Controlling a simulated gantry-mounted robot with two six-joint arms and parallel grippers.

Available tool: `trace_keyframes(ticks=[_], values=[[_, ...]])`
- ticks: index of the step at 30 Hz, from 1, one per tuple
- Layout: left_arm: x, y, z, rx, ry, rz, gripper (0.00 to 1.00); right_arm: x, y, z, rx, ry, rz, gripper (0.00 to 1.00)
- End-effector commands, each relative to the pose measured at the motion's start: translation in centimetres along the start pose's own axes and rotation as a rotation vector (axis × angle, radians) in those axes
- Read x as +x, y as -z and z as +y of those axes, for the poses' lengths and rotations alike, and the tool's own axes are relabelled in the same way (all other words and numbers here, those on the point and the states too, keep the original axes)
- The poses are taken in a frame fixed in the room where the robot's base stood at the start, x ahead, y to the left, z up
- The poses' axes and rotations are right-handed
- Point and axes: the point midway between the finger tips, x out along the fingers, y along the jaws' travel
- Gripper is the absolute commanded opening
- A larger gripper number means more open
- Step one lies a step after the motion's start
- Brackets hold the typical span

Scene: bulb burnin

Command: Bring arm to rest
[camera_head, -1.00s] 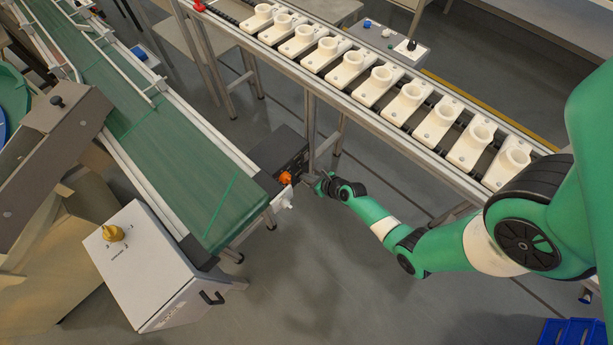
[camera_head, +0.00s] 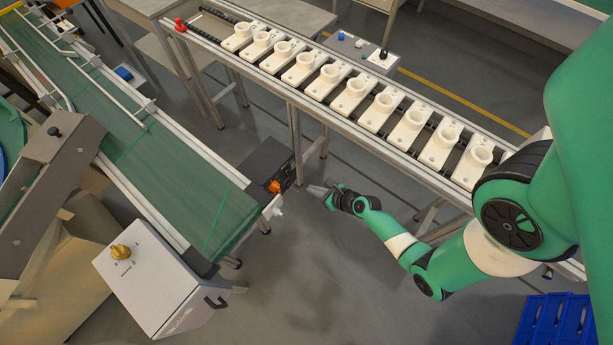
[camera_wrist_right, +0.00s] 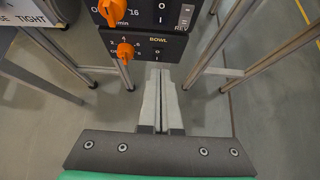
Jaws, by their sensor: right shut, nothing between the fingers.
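My right arm is green with white bands and reaches in from the right in the head view. Its gripper (camera_head: 322,191) is over the floor between the green conveyor and the rail of white holders. In the right wrist view the two grey fingers (camera_wrist_right: 160,88) lie together, shut with nothing between them. They point toward a dark control box (camera_wrist_right: 158,48) with orange knobs, and appear apart from it in the head view. My left gripper is not in view.
A green conveyor (camera_head: 165,165) runs along the left. A rail (camera_head: 345,137) carries several white holders (camera_head: 354,92). A white cabinet (camera_head: 150,280) with a yellow knob stands at the front left. A blue crate (camera_head: 555,320) is at the lower right. Open floor lies below the arm.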

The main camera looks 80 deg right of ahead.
Motion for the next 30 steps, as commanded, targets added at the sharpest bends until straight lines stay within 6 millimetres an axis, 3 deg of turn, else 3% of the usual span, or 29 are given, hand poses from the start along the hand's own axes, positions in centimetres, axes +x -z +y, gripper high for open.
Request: trace_keyframes(ticks=[5, 25, 28, 30], values=[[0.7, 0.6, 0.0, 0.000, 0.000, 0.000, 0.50, -1.5, -0.4, 0.0, 0.001, 0.000, 0.001, 0.00], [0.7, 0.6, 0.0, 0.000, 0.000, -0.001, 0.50, -1.4, -0.6, 0.6, -0.014, -0.017, -0.001, 0.00], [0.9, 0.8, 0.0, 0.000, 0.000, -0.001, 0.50, -0.4, -3.9, 1.8, -0.068, -0.057, -0.049, 0.00], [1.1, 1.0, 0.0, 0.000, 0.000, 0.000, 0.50, 0.6, -8.1, 3.0, -0.122, -0.091, -0.115, 0.00]])
